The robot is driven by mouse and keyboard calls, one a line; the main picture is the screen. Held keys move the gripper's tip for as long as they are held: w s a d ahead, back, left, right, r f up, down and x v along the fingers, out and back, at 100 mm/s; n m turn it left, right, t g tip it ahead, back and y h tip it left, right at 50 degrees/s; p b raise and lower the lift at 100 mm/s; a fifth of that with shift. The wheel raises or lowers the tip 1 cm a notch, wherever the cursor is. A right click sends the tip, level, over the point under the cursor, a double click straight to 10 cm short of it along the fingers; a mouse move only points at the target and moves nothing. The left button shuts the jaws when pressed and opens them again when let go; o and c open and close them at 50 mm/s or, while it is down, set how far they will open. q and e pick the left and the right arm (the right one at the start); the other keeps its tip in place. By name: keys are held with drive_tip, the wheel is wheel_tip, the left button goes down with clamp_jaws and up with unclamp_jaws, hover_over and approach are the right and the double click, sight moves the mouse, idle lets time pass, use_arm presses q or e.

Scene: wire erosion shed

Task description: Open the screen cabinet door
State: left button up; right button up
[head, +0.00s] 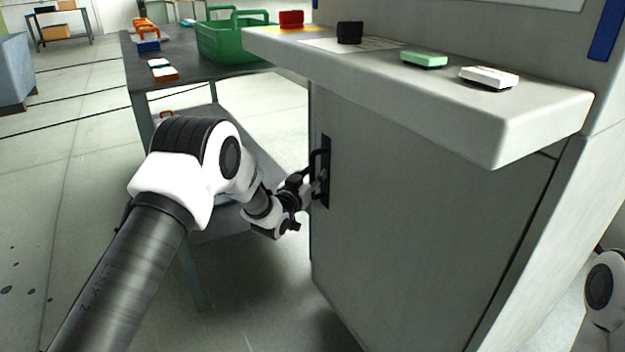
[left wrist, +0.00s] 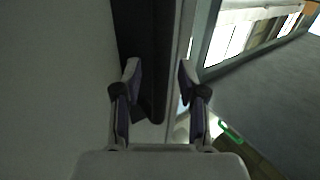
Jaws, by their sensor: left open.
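The screen cabinet door (head: 420,215) is a flat grey panel below a thick light shelf, and it looks shut in the head view. A black upright handle (head: 326,155) sits on a dark plate near the door's left edge. My left gripper (head: 317,187) is at the handle. In the left wrist view its two fingers (left wrist: 159,78) stand apart, with the dark handle bar (left wrist: 161,45) running between them. I cannot tell whether either finger touches the bar. My right gripper is not in view; only part of my right arm shows at the right edge.
The shelf (head: 545,125) juts out above the door, carrying red, black, green and white blocks. A dark table (head: 190,75) with a green basket (head: 232,42) stands behind my left arm. Open floor (head: 70,200) lies to the left.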

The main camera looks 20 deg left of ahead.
use_arm(q)
clamp_jaws()
